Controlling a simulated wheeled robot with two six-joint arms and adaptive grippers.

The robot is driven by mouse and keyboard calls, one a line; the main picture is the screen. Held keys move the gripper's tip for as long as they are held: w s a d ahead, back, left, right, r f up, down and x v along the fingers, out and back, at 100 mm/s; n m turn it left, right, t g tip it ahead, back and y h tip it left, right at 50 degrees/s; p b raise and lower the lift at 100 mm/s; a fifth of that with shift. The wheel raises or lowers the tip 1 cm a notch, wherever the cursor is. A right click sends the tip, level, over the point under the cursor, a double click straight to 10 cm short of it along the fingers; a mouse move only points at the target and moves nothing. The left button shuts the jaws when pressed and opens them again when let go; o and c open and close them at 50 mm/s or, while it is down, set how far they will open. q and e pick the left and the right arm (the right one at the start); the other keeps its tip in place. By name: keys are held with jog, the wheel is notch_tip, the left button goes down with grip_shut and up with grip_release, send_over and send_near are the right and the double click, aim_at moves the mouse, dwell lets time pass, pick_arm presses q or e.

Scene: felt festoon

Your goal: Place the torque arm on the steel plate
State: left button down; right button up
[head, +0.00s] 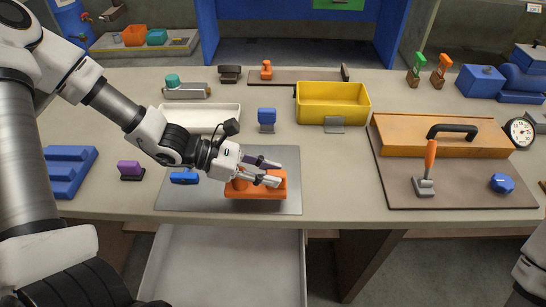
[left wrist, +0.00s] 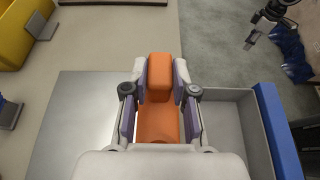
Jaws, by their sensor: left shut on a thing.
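The steel plate (head: 215,165) is a flat grey sheet at the front of the bench; it also shows in the left wrist view (left wrist: 70,120). My left gripper (head: 262,173) is over its right part, shut on an orange blocky part, which I take for the torque arm (head: 270,191). In the left wrist view the torque arm (left wrist: 158,122) lies between the two fingers. It is over the plate; I cannot tell whether it touches. My right gripper (left wrist: 252,40) shows small at the top of the left wrist view, its jaws unclear.
A small blue part (head: 184,177) lies at the plate's left side. A white tray (head: 200,117), a blue upright part (head: 267,118) and a yellow bin (head: 333,103) stand behind. A brown board (head: 450,195) is at right. A purple part (head: 131,170) is at left.

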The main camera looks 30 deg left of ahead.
pick_arm(q)
jog(key=w+a, duration=0.1)
jog(key=w, duration=0.1)
jog(key=w+a+f+p, duration=0.1)
jog(key=w, duration=0.2)
jog(key=w+a, duration=0.1)
jog(key=w, duration=0.2)
jog(key=shift+f, duration=0.15)
jog(key=f, duration=0.2)
jog(key=shift+s+d+f+p, duration=0.15)
jog(key=shift+s+f+p, duration=0.05)
jog(key=shift+f+p, duration=0.2)
jog(key=shift+w+f, duration=0.1)
jog(key=shift+f, duration=0.25)
jog(key=c, duration=0.9)
grip_release()
jog(key=shift+c, duration=0.2)
